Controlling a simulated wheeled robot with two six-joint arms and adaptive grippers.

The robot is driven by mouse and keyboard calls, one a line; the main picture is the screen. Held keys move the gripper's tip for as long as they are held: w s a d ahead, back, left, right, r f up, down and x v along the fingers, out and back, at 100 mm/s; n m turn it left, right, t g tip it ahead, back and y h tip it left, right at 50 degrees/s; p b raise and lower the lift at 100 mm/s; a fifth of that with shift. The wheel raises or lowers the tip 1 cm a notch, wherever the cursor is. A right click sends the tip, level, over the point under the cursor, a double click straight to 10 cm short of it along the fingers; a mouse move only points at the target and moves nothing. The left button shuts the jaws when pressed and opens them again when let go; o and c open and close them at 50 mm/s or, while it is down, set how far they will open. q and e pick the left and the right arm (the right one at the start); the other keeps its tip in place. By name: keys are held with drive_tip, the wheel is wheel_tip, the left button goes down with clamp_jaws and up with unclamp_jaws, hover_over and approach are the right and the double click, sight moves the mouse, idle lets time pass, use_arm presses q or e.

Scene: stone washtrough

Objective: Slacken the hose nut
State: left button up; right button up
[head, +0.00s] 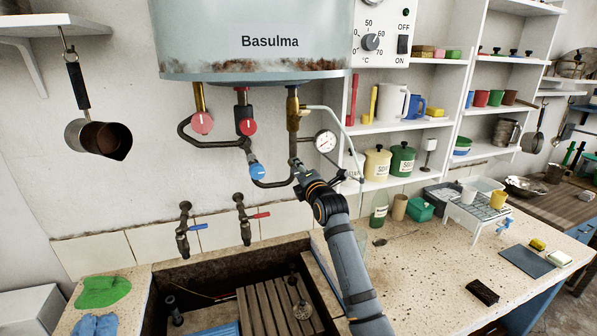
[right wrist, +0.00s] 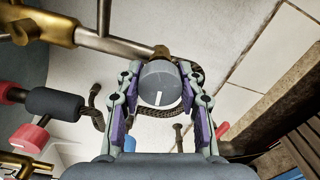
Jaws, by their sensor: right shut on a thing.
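The hose nut (right wrist: 160,82) is a grey round piece with a white line on its face. It sits between my right gripper's fingers in the right wrist view, at the brass end of a pipe. A dark braided hose (right wrist: 155,112) passes behind it. The white line points down and slightly left in that view. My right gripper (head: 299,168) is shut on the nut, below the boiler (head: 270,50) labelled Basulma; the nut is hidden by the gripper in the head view. My left gripper is not in view.
A pressure gauge (head: 325,141) and thin white tube are close to the right of my gripper. Valves with red knobs (head: 202,123) and a blue knob (head: 257,172) are to its left. Two wall taps (head: 239,215) stand above the stone trough (head: 165,285). Shelves hold jars and cups.

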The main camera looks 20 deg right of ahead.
drive_tip(key=n, duration=0.4)
drive_tip(key=shift+r, duration=0.35)
drive_tip(key=shift+r+n, duration=0.1)
drive_tip(key=shift+n, duration=1.5)
drive_tip(key=o, duration=0.7)
drive_tip(key=shift+r, duration=0.1)
drive_tip(key=o, duration=0.5)
drive_tip(key=shift+f+b, duration=0.2)
drive_tip(key=shift+b, duration=0.1)
drive_tip(key=shift+f, duration=0.1)
drive_tip(key=shift+s+f, duration=0.1)
